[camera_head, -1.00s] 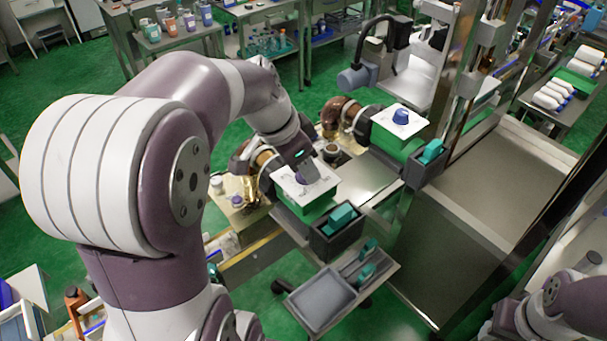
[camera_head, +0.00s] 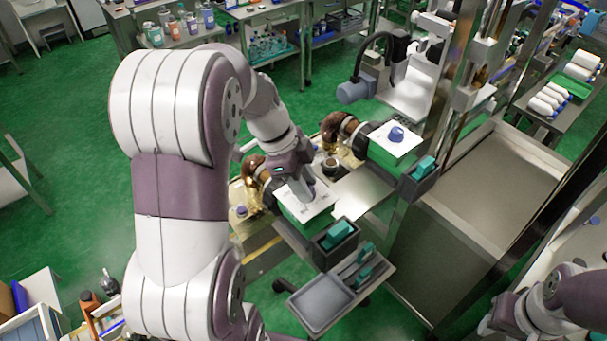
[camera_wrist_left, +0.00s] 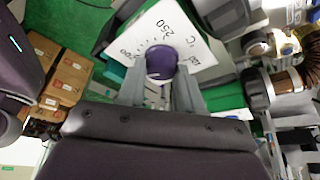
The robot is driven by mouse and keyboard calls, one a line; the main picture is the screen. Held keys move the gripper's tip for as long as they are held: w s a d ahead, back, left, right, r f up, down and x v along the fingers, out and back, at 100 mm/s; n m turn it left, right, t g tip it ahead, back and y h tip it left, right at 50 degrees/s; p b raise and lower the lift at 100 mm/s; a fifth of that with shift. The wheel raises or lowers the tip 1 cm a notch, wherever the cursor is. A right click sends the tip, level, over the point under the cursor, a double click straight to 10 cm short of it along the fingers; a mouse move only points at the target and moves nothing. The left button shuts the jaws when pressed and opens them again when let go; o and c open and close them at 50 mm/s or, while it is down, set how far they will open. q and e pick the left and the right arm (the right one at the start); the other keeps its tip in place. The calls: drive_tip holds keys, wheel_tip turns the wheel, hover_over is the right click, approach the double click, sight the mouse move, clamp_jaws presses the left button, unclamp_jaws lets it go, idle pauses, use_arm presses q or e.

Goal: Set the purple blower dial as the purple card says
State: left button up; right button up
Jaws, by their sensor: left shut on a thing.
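The purple dial (camera_wrist_left: 161,64) sits on a white face plate (camera_wrist_left: 190,38) printed with a °C scale. The figure 250 is readable on it, with other figures partly covered. My left gripper (camera_wrist_left: 160,80) is shut on the dial, one finger on each side. In the head view my left gripper (camera_head: 304,197) points down onto the white plate (camera_head: 319,206) of the near green box and hides the dial. I cannot make out the dial's pointer or a purple card. My right gripper is out of view; only part of the right arm shows at lower right.
A second box with a white plate and blue dial (camera_head: 396,134) stands behind to the right. A dark holder with a teal block (camera_head: 338,235) and a grey tray (camera_head: 320,300) are in front of the near box. A metal post (camera_head: 462,100) rises at right.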

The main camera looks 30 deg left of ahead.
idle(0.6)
use_arm(q)
drive_tip(key=o, duration=1)
drive_tip(key=shift+o, duration=0.2)
drive_tip(key=shift+d, duration=0.1)
